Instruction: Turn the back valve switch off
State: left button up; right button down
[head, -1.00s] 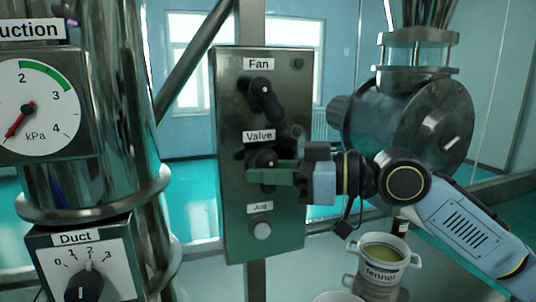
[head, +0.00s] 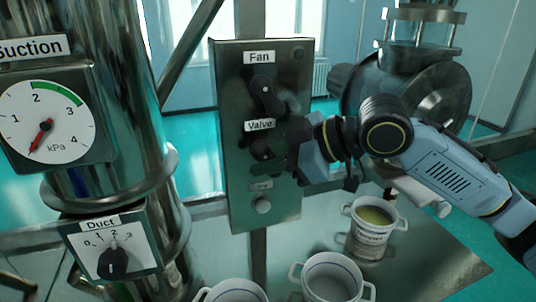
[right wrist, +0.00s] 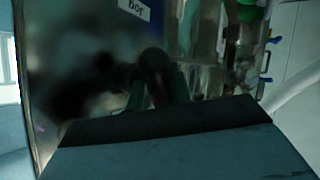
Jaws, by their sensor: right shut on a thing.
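The valve switch (head: 260,149) is a dark knob below the "Valve" label on a grey metal control panel (head: 236,95). My right gripper (head: 270,164) is at this knob, with its dark green fingers around it and its body to the right. In the right wrist view, the two green fingers (right wrist: 158,90) close on the dark knob (right wrist: 154,62). The lower part of the knob is hidden by the fingers, so its exact angle is hard to read. My left gripper does not show.
A duct dial (head: 112,262) and suction gauge (head: 45,125) are at left. A yellow-filled bucket (head: 372,228) and an empty pot (head: 332,277) stand below my right arm.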

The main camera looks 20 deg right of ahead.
jog(key=c, duration=1.3)
grip_release()
jog(key=b+v, duration=0.3)
jog(key=v, duration=1)
jog(key=shift+s+d, duration=0.1)
jog(key=shift+s, duration=0.05)
